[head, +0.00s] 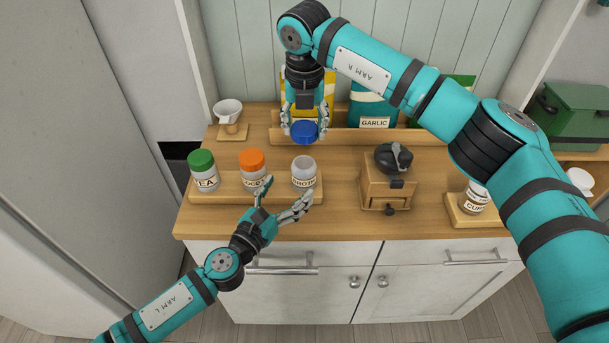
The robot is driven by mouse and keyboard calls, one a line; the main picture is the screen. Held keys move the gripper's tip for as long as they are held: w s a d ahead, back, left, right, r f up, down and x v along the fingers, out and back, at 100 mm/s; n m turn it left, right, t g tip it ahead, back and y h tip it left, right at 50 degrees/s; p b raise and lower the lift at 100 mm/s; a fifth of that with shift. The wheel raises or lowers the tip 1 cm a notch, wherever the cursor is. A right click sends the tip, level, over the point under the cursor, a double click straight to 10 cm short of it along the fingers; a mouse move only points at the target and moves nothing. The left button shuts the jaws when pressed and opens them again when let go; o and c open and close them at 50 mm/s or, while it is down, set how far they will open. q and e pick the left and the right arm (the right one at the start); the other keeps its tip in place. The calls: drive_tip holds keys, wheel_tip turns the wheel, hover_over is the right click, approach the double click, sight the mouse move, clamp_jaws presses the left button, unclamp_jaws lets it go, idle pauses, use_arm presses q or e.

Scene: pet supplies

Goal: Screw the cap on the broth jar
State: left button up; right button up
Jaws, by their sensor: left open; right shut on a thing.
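The broth jar (304,172) stands upright and without a lid on the wooden tray (228,194), at the tray's right end. My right gripper (304,130) is shut on a blue cap (304,132). It holds the cap above and a little behind the open jar, apart from it. My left gripper (283,196) is open and empty, in front of the tray between the orange-lidded jar and the broth jar. Its fingers point toward the broth jar, and I cannot tell whether they touch it.
A green-lidded jar (202,170) and an orange-lidded jar (252,168) share the tray. A wooden grinder box (390,182) stands to the right. A white cup (228,112) is at the back left. A garlic packet (372,108) and other packets stand behind. Another jar (474,198) is farther right.

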sight(297, 178)
use_arm(q)
drive_tip(key=x, duration=0.8)
use_arm(e)
drive_tip(key=shift+s, duration=0.1)
use_arm(q)
drive_tip(key=shift+s, duration=0.1)
use_arm(e)
drive_tip(key=shift+r, duration=0.1)
use_arm(q)
drive_tip(key=shift+c, duration=0.5)
clamp_jaws()
use_arm(e)
drive_tip(key=shift+f, duration=2.5)
